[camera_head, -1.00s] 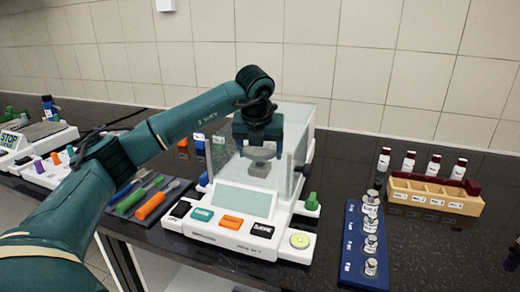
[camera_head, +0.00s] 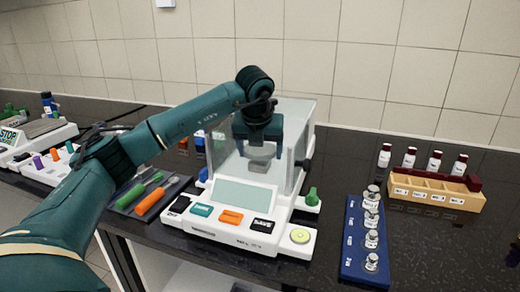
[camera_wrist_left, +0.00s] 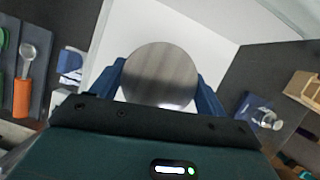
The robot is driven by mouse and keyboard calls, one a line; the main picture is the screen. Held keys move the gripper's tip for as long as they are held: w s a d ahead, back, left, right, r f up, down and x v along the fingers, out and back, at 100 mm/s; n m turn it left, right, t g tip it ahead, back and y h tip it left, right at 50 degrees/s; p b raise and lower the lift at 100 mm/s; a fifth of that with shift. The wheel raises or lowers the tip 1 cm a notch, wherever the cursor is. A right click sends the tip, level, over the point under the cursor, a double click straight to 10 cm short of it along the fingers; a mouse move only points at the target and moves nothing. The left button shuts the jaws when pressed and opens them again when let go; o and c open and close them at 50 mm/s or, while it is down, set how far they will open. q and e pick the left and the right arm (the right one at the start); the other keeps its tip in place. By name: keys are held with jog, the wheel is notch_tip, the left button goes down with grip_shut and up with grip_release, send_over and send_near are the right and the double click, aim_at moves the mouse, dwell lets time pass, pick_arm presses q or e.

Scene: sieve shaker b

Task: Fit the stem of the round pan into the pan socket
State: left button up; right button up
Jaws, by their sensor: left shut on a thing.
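The round pan (camera_wrist_left: 160,75) is a flat grey metal disc in the left wrist view. My left gripper (camera_wrist_left: 160,88) is shut on it, with a blue finger on each side of its edge. In the head view my left gripper (camera_head: 260,137) points down inside the glass chamber of the white balance (camera_head: 232,218). The pan (camera_head: 262,152) shows there as a pale shape under the fingers, with a small grey block (camera_head: 258,166) just below. The stem and the socket opening are not clearly visible, so I cannot tell whether they touch. My right gripper is not in view.
The glass walls (camera_head: 300,140) of the chamber stand close around my gripper. A dark tool tray (camera_head: 125,208) lies left of the balance.

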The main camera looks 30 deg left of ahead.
pick_arm(q)
jog(key=shift+f+b, duration=0.4)
jog(key=shift+f, duration=0.2)
dwell(0.5)
jog(key=o, duration=1.1)
